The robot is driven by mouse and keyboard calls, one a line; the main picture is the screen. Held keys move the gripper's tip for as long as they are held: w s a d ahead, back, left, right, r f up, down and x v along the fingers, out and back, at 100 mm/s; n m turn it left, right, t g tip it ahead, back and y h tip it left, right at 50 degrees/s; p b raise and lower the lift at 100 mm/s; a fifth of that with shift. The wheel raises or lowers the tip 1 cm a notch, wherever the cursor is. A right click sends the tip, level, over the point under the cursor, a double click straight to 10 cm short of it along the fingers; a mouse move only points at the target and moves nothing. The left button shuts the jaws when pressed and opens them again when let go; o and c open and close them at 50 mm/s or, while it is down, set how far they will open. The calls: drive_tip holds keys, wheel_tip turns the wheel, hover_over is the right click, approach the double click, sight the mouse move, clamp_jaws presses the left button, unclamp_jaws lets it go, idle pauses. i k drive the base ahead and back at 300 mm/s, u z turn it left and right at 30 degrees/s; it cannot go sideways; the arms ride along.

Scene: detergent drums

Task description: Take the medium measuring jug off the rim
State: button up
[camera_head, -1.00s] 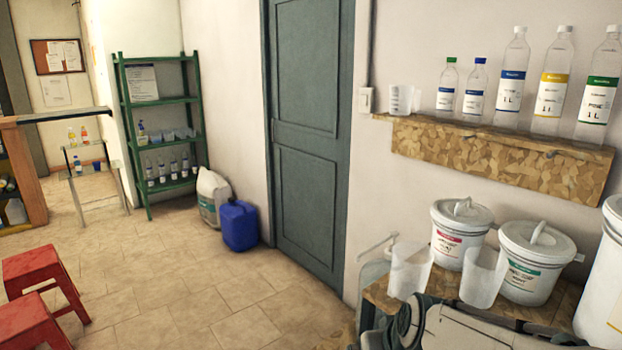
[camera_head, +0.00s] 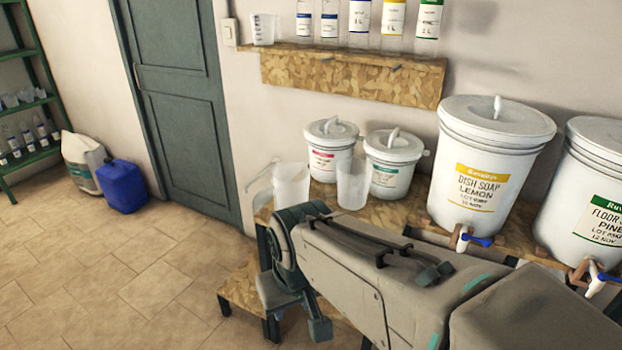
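Two translucent measuring jugs stand at the left end of the wooden bench (camera_head: 392,212): a left jug (camera_head: 291,185) and a right jug (camera_head: 352,184). They look similar in size. A smaller clear jug (camera_head: 263,29) with markings stands on the wall shelf. I cannot tell which one is the medium jug, and I see no jug clearly hanging on a rim. My arm (camera_head: 345,255) crosses the foreground below the two jugs. I cannot make out my gripper's fingertips.
Two small lidded tubs (camera_head: 331,148) (camera_head: 393,163) stand behind the jugs. Large drums with taps, a dish soap drum (camera_head: 490,165) and a floor soap drum (camera_head: 590,200), stand to the right. A blue canister (camera_head: 122,186) is by the door.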

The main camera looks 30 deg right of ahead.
sight(353, 188)
drive_tip(key=u, duration=0.4)
drive_tip(key=k, duration=0.45)
drive_tip(key=u, duration=0.2)
drive_tip(key=i, duration=1.25)
drive_tip(key=z, duration=1.55)
drive_tip(key=i, duration=0.65)
drive_tip(key=z, duration=0.8)
